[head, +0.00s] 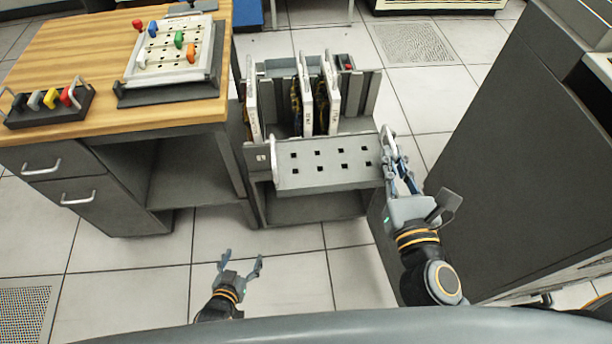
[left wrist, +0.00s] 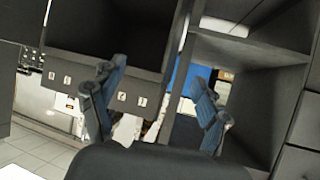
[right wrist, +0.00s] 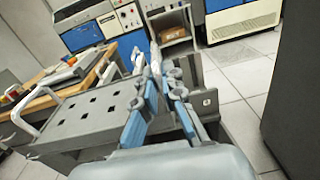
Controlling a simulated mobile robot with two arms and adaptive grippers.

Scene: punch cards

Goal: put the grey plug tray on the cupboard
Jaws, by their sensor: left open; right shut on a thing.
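The grey plug tray (head: 330,178) is a flat plate with rows of square holes and a pale handle at each end. It is at the front of the low grey cupboard (head: 258,207), below the card racks; I cannot tell whether it rests on the cupboard. My right gripper (head: 388,155) is shut on the tray's right handle; the tray also shows in the right wrist view (right wrist: 95,110). Its left handle (head: 274,158) is free. My left gripper (head: 241,262) is open and empty, in front of the cupboard, apart from the tray.
White card holders (head: 306,95) stand upright behind the tray. A wooden-topped desk (head: 80,50) on the left carries a dark plug tray (head: 45,118) and a white peg board (head: 170,60). A tall dark cabinet (head: 520,130) stands close to my right arm. Tiled floor lies clear in front.

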